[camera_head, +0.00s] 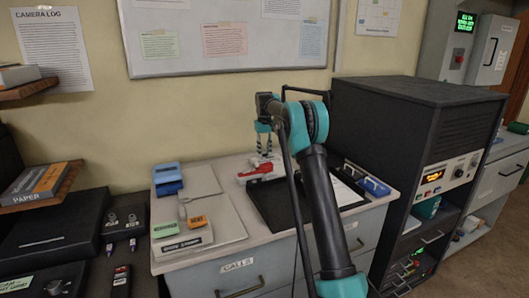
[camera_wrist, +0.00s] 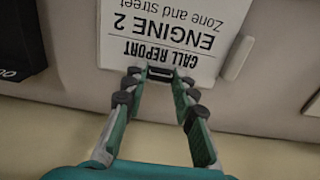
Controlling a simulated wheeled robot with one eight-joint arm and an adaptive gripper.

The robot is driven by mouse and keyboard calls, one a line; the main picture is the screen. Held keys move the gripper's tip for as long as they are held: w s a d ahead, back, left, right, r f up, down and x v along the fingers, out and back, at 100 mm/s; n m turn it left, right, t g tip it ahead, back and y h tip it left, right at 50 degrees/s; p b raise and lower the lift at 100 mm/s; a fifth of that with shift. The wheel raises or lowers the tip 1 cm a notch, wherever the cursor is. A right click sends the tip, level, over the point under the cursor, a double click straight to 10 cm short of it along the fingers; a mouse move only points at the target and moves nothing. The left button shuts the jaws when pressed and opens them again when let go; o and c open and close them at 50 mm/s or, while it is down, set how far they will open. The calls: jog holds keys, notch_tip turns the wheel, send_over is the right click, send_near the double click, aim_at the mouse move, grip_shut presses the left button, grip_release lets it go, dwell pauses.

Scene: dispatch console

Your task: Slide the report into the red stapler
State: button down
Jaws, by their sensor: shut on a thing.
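The report (camera_wrist: 165,40) is a white sheet with upside-down print, "CALL REPORT ENGINE 2", in the wrist view. A small dark piece with a pale middle sits at its near edge, between my fingertips. My gripper (camera_wrist: 160,74) is shut on the report at this edge; the fingers stand apart at this width. In the head view my gripper (camera_head: 264,150) points down over the back of the counter, just behind the red stapler (camera_head: 258,172). The stapler is not in the wrist view. I cannot clearly make out the held report in the head view.
A black tray (camera_head: 280,210) with a white sheet lies to the right, partly behind my arm. Blue items (camera_head: 373,186) lie beside it. A black cabinet (camera_head: 385,125) stands at right.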

jog(key=shift+a, duration=0.15)
jog(key=c, duration=0.6)
grip_release()
jog(key=shift+r, duration=0.1)
jog(key=shift+r, duration=3.4)
